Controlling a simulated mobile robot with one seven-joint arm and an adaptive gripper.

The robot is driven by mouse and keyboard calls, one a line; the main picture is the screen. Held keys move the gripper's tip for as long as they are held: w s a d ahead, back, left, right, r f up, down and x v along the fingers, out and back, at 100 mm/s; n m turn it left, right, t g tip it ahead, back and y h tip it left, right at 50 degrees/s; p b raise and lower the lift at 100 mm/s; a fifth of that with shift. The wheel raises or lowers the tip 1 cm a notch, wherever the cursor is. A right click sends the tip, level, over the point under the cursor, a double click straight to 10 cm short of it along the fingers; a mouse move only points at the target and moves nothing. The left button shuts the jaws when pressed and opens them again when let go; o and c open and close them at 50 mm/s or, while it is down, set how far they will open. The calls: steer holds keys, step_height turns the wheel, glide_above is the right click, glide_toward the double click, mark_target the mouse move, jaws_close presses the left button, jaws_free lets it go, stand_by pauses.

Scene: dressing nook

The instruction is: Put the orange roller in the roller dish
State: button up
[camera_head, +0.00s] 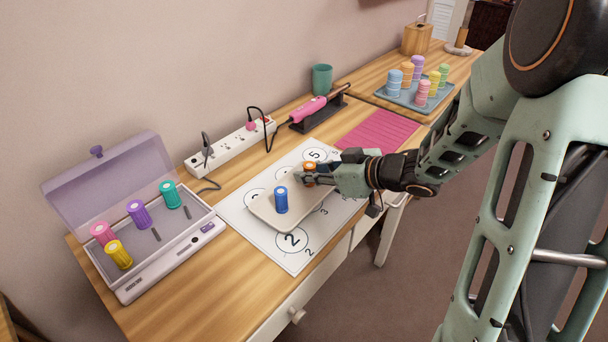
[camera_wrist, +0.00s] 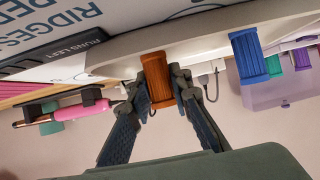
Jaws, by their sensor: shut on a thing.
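The orange roller (camera_head: 309,167) is held upright in my gripper (camera_head: 308,178). In the wrist view the orange roller (camera_wrist: 158,80) stands between the two fingers of my gripper (camera_wrist: 160,92), which are shut on its sides. The shallow beige dish (camera_head: 304,206) lies on the numbered white mat, and a blue roller (camera_head: 281,200) stands in it. My gripper is at the dish's right back part. The fingers partly hide the orange roller in the head view, and I cannot tell whether its lower end touches the dish.
An open lilac heater box (camera_head: 155,253) with several coloured rollers stands at the left. A white power strip (camera_head: 230,147), a pink curling iron (camera_head: 308,109) and a green cup (camera_head: 322,78) are behind. A blue-grey tray (camera_head: 407,100) with stacked rollers and a pink mat (camera_head: 377,131) lie farther right.

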stand_by(0.3)
steer(key=shift+f, duration=0.2)
steer(key=o, duration=1)
steer(key=shift+r, duration=0.2)
steer(key=p+v, duration=0.3)
steer(key=v, duration=0.7)
steer(key=shift+s+d+r+p, duration=0.1)
steer(key=shift+d+r+p, duration=0.1)
steer(key=shift+d+p, duration=0.1)
steer(key=shift+s+d+r, duration=0.25)
steer(key=shift+s+d, duration=0.2)
steer(key=shift+d, duration=0.05)
